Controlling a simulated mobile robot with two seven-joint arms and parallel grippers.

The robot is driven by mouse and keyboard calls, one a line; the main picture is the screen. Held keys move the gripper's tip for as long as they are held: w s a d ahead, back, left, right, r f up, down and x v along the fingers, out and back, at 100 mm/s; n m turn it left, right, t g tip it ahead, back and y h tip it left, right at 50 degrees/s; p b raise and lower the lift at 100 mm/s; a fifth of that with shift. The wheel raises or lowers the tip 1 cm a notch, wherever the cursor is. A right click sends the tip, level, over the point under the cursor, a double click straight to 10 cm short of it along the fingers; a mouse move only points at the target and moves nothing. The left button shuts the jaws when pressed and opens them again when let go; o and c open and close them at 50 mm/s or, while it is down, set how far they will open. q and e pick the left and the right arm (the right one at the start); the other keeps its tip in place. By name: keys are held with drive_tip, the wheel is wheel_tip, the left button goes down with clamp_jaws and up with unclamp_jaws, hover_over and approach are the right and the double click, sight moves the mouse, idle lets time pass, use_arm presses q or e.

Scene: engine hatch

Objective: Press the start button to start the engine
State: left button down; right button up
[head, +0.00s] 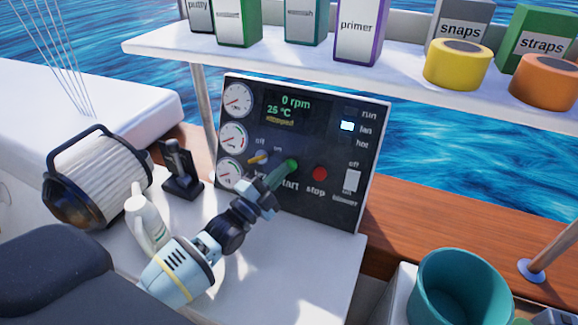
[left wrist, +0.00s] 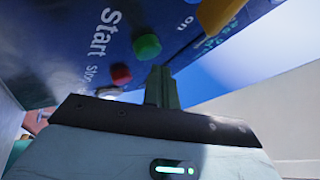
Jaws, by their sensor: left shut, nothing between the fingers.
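The dark engine panel (head: 310,213) stands upright on the white counter. Its green start button (head: 292,164) sits left of the red stop button (head: 320,174). The display (head: 294,108) reads 0 rpm, 25 °C and a small yellow word like "stopped". My left gripper (head: 278,174) is shut and empty, its tips close to the green button. In the left wrist view the shut fingers (left wrist: 161,86) point at the panel just beside the green button (left wrist: 147,46), with the red button (left wrist: 120,75) nearby. I cannot tell whether they touch. My right gripper is not in view.
A yellow switch (head: 258,157) is left of the green button; a white rocker (head: 352,181) is right of the red one. A shelf (head: 290,58) with boxes and tape rolls hangs above.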

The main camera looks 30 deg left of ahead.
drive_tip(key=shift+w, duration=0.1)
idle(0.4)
use_arm(q)
drive_tip(key=shift+w, duration=0.15)
drive_tip(key=shift+w+f, duration=0.2)
drive_tip(key=shift+w, duration=0.05)
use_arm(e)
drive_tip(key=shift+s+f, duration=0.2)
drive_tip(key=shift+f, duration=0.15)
